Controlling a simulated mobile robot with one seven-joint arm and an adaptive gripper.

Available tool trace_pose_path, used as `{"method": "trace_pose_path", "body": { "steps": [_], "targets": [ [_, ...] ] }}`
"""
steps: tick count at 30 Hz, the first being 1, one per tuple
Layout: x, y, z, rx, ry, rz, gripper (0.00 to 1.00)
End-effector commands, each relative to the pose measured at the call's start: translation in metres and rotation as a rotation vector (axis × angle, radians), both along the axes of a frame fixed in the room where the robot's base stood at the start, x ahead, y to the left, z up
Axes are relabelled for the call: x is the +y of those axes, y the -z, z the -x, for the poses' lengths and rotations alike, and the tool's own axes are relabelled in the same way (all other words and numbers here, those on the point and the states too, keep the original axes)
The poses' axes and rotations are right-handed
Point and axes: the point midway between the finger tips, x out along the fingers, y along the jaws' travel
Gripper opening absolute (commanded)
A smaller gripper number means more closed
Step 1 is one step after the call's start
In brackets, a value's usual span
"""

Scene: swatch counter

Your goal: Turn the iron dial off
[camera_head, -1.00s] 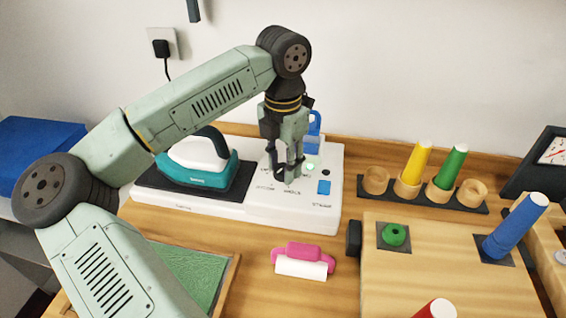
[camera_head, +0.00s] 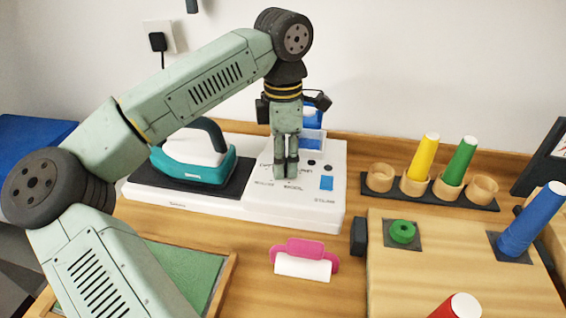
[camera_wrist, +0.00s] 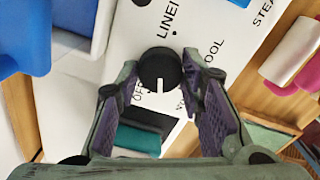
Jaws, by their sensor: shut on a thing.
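The iron dial (camera_wrist: 158,70) is a round black knob with a white pointer line, on a white panel. In the wrist view the line points down the picture, between the OFF lettering at left and a partly hidden label at right. My gripper (camera_wrist: 152,92) points down over the panel, one fingertip on each side of the dial, shut on it. In the head view my gripper (camera_head: 286,170) stands at the panel's labels and hides the dial. The teal and white iron (camera_head: 196,158) rests on a dark pad at left of the panel (camera_head: 262,212).
A pink-handled roller (camera_head: 304,262) lies in front. Wooden cups (camera_head: 379,178) with yellow and green cones stand at right, beyond a wooden board (camera_head: 420,285).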

Motion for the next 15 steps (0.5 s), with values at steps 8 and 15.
{"method": "trace_pose_path", "body": {
  "steps": [8,15],
  "targets": [
    [-0.0004,0.0010,0.0004,0.002,0.215,0.000,0.07],
    [-0.0005,0.0005,0.0004,0.002,0.332,0.001,0.07]
  ]
}}
